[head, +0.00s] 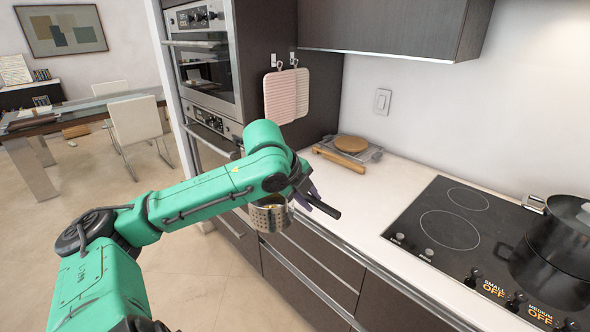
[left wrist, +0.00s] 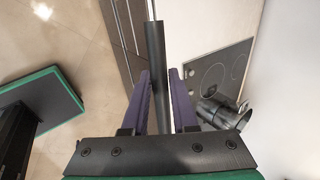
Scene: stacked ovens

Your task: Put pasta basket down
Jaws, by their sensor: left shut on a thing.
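The pasta basket (head: 268,217) is a small perforated metal basket with a dark handle. It hangs in the air in front of the counter's drawers, partly covered by my left arm. My left gripper (head: 306,193) is shut on its handle. In the left wrist view the dark handle (left wrist: 156,60) runs between the two purple fingers of the left gripper (left wrist: 160,85). The basket's body does not show clearly in that view. A black pot (head: 556,250) stands on the hob at the right; it also shows in the left wrist view (left wrist: 222,112). My right gripper is not in view.
The black hob (head: 450,232) has bare burners left of the pot. The white counter (head: 350,205) is clear between the hob and a tray with wooden boards (head: 345,153). Stacked ovens (head: 203,65) stand behind my arm. Dark drawers (head: 315,262) front the counter.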

